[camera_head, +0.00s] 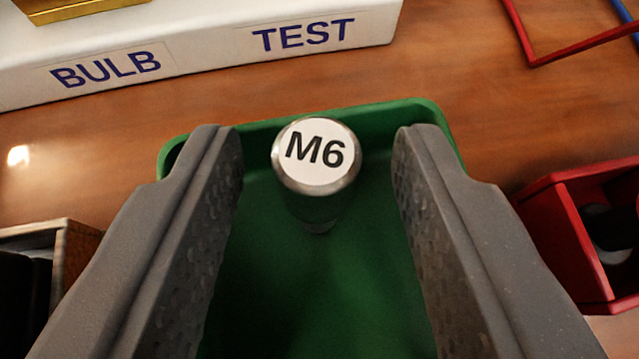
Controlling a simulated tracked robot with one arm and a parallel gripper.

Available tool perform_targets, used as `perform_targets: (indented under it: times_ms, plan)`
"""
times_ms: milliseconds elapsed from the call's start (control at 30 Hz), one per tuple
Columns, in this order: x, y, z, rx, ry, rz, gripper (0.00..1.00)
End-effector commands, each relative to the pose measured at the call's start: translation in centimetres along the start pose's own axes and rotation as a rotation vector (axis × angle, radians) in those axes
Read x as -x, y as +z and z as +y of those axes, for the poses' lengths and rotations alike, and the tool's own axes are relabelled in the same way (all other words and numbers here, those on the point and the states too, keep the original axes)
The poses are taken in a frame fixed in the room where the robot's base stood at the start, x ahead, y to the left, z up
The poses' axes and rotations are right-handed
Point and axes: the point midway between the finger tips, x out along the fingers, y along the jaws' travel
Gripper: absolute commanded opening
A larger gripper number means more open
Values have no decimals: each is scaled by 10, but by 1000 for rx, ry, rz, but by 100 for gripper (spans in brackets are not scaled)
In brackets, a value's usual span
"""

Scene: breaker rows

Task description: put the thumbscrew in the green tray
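The thumbscrew (315,157) has a silver round head with a white top marked "M6". It shows upright within the outline of the green tray (390,112), near the tray's far wall. Its lower part is dim, and I cannot tell whether it touches the tray floor. My gripper (318,140) is open, with one grey finger on each side of the thumbscrew. A green gap shows between each finger and the head. The fingers hide much of the tray's sides.
A white block marked "BULB" and "TEST" (210,62) lies beyond the tray. A red bin (560,225) with dark contents stands at right. A brown box (80,245) stands at left. A red frame (585,50) lies far right. Wooden table shows between them.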

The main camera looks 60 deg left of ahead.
Motion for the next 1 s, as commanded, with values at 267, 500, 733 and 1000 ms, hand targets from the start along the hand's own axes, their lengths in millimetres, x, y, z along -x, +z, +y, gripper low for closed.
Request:
perform_targets:
  times_ms: [267,500,733,1000]
  plan:
    - [11,-2,1,0,1,0,38]
    - [52,-4,1,-1,2,1,38]
    - [92,-3,1,-1,3,0,38]
    - [119,-2,0,0,2,0,38]
